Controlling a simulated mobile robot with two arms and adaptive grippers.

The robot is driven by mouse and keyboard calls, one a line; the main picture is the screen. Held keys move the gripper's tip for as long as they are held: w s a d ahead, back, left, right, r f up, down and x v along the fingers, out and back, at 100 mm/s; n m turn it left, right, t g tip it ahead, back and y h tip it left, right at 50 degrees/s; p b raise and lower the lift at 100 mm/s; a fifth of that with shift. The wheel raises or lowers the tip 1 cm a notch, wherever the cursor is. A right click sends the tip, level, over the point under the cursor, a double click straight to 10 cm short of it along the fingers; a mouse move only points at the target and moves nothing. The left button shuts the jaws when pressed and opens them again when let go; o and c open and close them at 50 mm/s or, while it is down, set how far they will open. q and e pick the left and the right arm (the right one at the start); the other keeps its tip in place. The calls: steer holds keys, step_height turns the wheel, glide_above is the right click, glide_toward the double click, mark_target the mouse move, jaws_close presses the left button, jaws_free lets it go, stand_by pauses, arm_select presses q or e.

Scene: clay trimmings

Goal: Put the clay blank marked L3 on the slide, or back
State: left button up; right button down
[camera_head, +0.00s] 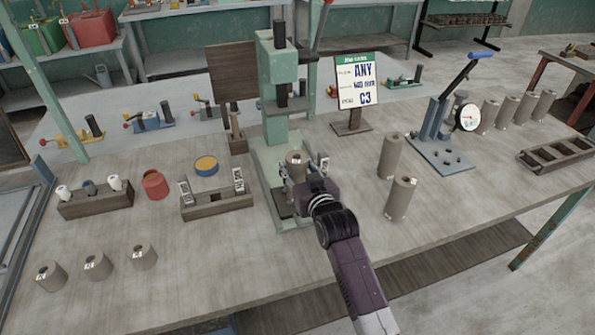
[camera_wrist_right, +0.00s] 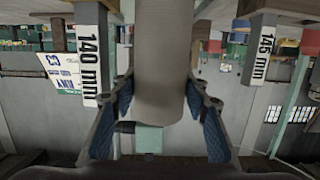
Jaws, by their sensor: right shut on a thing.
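My right gripper (camera_head: 298,180) is shut on a grey-brown clay blank (camera_head: 296,162) at the green press (camera_head: 272,150). In the right wrist view the blank (camera_wrist_right: 165,60) stands between the two blue-padded fingers (camera_wrist_right: 160,115). Its mark cannot be read. Below it the base of the press (camera_head: 265,165) is partly hidden by my gripper, so I cannot tell whether the blank touches it. Three more blanks, at front left (camera_head: 97,265), bear small marks too small to read. Two taller blanks (camera_head: 390,155) (camera_head: 401,199) stand right of the press. My left gripper is out of view.
A sign (camera_head: 355,80) reads "ANY" and "C3". A dial-gauge stand (camera_head: 440,150) is at right. The front-middle table is clear.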

steer(key=shift+s+r, duration=0.15)
steer(key=shift+s, duration=0.05)
steer(key=c, duration=1.1)
jaws_free()
steer(key=shift+f, duration=0.2)
steer(key=shift+c, duration=0.2)
steer(key=shift+r, duration=0.15)
steer(key=b+v, duration=0.1)
steer(key=v, duration=1.1)
